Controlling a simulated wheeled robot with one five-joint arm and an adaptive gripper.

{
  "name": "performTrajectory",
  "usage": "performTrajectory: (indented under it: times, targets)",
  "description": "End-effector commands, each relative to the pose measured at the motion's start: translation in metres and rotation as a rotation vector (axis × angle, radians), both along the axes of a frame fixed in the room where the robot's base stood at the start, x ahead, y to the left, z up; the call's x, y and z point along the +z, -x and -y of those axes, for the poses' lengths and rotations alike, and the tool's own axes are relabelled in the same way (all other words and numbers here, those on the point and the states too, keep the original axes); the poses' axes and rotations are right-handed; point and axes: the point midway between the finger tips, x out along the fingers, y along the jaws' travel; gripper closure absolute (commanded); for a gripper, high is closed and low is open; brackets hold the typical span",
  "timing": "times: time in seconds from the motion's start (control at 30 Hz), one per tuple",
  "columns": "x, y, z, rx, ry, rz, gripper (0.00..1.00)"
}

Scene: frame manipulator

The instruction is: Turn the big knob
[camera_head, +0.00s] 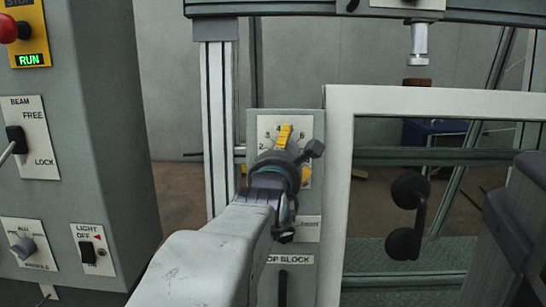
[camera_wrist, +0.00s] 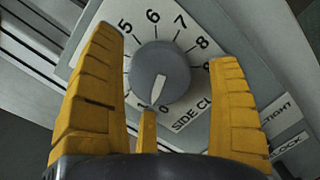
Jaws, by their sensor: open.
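The big grey round knob (camera_wrist: 158,72) with a white pointer sits on a white numbered dial plate (camera_wrist: 190,25) in the wrist view. Its pointer aims down in the picture, close to the 0 mark. My gripper (camera_wrist: 165,50) is open. Its yellow fingers stand to the left and right of the knob, with a third finger below it, and nothing is held. I cannot tell whether any finger touches the knob. In the head view my gripper (camera_head: 284,138) is in front of the dial plate (camera_head: 265,125) and hides the knob.
A grey cabinet (camera_head: 100,110) with switches and a red button (camera_head: 10,29) stands at the left. A "TOP BLOCK" panel (camera_head: 290,261) lies below the dial. A white frame (camera_head: 336,200) with a black handle (camera_head: 416,212) stands to the right. A metal post (camera_head: 216,110) is left of the dial.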

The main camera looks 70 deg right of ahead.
Motion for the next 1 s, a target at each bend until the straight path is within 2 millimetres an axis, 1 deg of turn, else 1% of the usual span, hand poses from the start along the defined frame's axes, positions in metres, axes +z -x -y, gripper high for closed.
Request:
performTrajectory:
  times: [0.2, 0.37, 0.8, 1.0]
  targets:
    - [0.000, 0.000, -0.002, 0.000, 0.000, 0.000, 0.18]
    - [0.001, 0.003, -0.014, 0.000, 0.001, 0.000, 0.18]
    - [0.002, 0.015, -0.079, 0.000, 0.004, 0.001, 0.18]
    - [0.002, 0.020, -0.102, 0.000, 0.002, 0.000, 0.18]
